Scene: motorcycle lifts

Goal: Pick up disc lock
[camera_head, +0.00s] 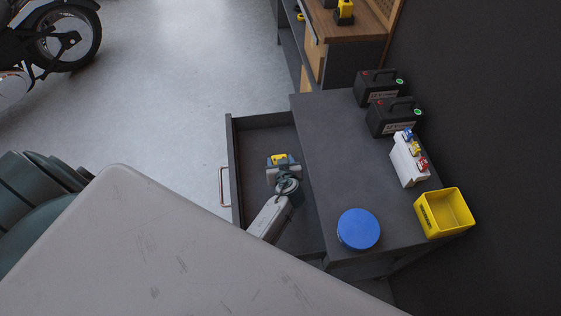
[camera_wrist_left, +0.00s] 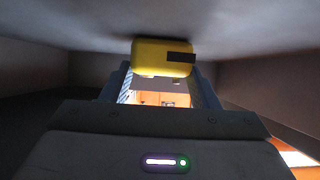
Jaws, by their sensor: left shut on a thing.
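The yellow disc lock (camera_head: 278,158) is in the open drawer (camera_head: 234,170) of the dark bench, with my left gripper (camera_head: 281,163) at it. In the left wrist view the yellow lock (camera_wrist_left: 162,57) with a dark slot sits between the fingertips of the left gripper (camera_wrist_left: 160,75). The left gripper is shut on it. Whether the lock touches the drawer floor I cannot tell. My right gripper is in neither view.
On the bench top (camera_head: 330,150) stand a blue round tin (camera_head: 358,229), a yellow bin (camera_head: 445,212), a white box with coloured items (camera_head: 408,163) and two black batteries (camera_head: 394,117). A motorcycle (camera_head: 65,40) stands at upper left. Open floor lies left of the drawer.

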